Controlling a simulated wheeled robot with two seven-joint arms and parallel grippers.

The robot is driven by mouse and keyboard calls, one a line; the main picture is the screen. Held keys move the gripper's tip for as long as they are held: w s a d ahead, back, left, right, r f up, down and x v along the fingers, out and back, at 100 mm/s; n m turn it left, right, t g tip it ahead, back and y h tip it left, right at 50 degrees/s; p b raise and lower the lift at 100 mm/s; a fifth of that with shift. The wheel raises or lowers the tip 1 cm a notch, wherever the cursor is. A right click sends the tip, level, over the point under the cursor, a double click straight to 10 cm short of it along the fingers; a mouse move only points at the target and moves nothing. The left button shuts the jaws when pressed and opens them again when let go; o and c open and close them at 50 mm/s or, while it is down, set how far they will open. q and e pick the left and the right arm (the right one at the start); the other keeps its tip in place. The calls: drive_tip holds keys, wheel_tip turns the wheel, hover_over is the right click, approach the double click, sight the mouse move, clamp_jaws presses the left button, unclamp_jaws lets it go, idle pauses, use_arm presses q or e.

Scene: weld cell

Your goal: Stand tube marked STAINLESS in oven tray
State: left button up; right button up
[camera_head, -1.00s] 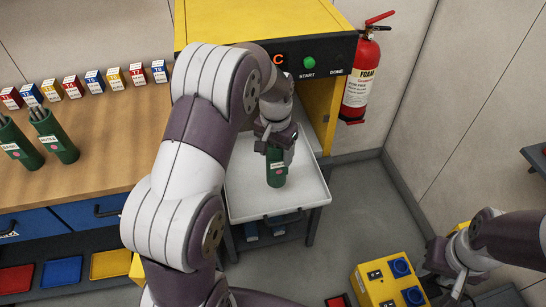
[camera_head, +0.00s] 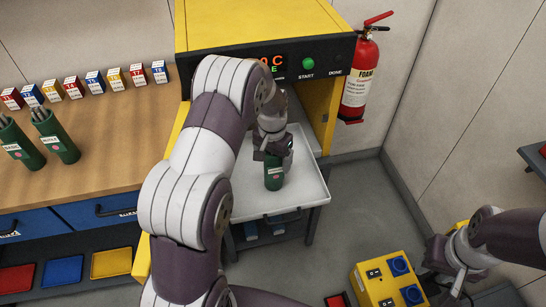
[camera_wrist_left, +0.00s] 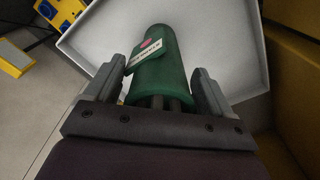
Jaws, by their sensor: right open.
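The green tube (camera_head: 274,180) is upright at the oven tray, its lower part showing below my left gripper (camera_head: 272,158). In the left wrist view the tube (camera_wrist_left: 158,62) lies between the two fingers, with thin grey rods at its near end. Its white label appears to read STAINLESS, upside down, beside a red dot. My left gripper is shut on the tube. The white oven tray (camera_head: 308,193) is pulled out below the oven. I cannot tell whether the tube's base touches the tray. My right gripper (camera_head: 452,284) is open and empty, low at the right.
The yellow oven (camera_head: 258,27) stands behind the tray. Two green tubes (camera_head: 20,145) (camera_head: 57,138) with rods stand on the wooden bench (camera_head: 110,160), near a row of coloured boxes (camera_head: 95,82). A yellow socket box (camera_head: 385,282) is on the floor at right. A fire extinguisher (camera_head: 360,80) hangs behind.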

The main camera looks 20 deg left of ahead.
use_arm(q)
drive_tip(key=shift+r, duration=0.3)
wheel_tip(320, 180, up, 10)
drive_tip(key=shift+s+f+b, duration=0.15)
drive_tip(key=shift+f+b, duration=0.05)
drive_tip(key=shift+b, duration=0.2)
drive_tip(key=shift+r+p, duration=0.5)
drive_tip(key=shift+r, duration=0.3)
drive_tip(key=shift+s+r, duration=0.1)
drive_tip(key=shift+r, duration=0.15)
drive_tip(key=s+d+f, duration=0.1)
drive_tip(key=s+d, duration=0.2)
drive_tip(key=s, duration=0.6)
drive_tip(key=s+d+f+n+t, duration=0.1)
drive_tip(key=s+d, duration=0.1)
drive_tip(key=s, duration=0.8)
drive_tip(key=shift+s+d, duration=0.25)
drive_tip(key=shift+d, duration=0.15)
drive_tip(key=shift+s, duration=0.1)
